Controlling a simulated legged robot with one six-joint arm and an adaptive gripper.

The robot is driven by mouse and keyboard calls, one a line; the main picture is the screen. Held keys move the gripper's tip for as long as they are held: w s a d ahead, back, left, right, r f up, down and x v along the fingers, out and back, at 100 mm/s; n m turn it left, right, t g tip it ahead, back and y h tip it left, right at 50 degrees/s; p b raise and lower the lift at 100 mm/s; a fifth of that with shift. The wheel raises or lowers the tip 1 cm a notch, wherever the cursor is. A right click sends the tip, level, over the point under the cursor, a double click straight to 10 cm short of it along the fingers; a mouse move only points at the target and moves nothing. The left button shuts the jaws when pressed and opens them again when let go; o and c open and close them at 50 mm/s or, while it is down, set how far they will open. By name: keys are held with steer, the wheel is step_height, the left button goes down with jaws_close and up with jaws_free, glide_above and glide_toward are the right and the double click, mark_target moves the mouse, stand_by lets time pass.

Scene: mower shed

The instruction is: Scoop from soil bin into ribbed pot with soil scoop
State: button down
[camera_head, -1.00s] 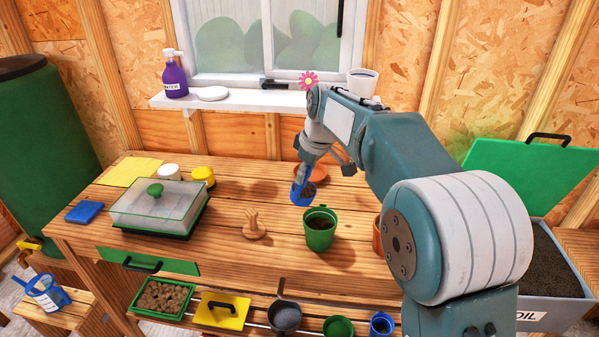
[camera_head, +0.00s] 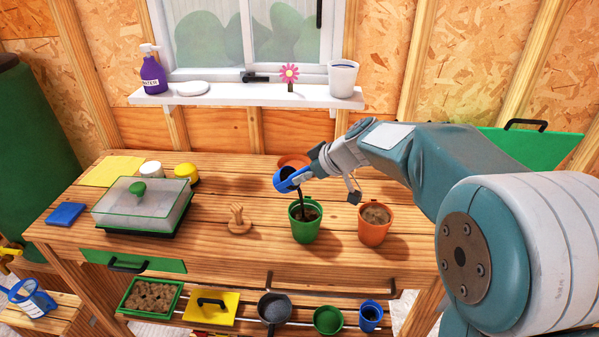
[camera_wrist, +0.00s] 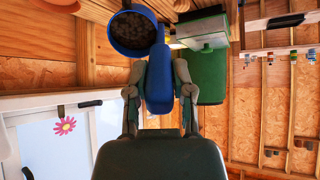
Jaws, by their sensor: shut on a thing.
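My gripper (camera_head: 311,172) is shut on the handle of the blue soil scoop (camera_head: 288,181). The scoop is tilted above the green pot (camera_head: 305,233), and a thin dark stream of soil runs down from it into the pot. The wrist view shows the scoop (camera_wrist: 158,88) between my fingers, with dark soil in its bowl. The green pot stands upright on the bench and has soil inside. I cannot clearly see ribs on it. The soil bin's raised green lid (camera_head: 535,150) shows at the right; the bin itself is hidden behind my arm.
An orange pot (camera_head: 375,228) with soil stands close right of the green pot. An orange saucer (camera_head: 293,160) lies behind. A windowsill (camera_head: 230,95) runs along the back wall.

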steer(key=s+d+f+t+y, duration=0.2)
steer(key=d+f+t+y, duration=0.2)
steer(key=f+t+y, duration=0.3)
steer(key=shift+s+d+y, duration=0.25)
steer(key=shift+s+y, duration=0.05)
steer(key=shift+y, duration=2.1)
steer(key=shift+d, duration=0.1)
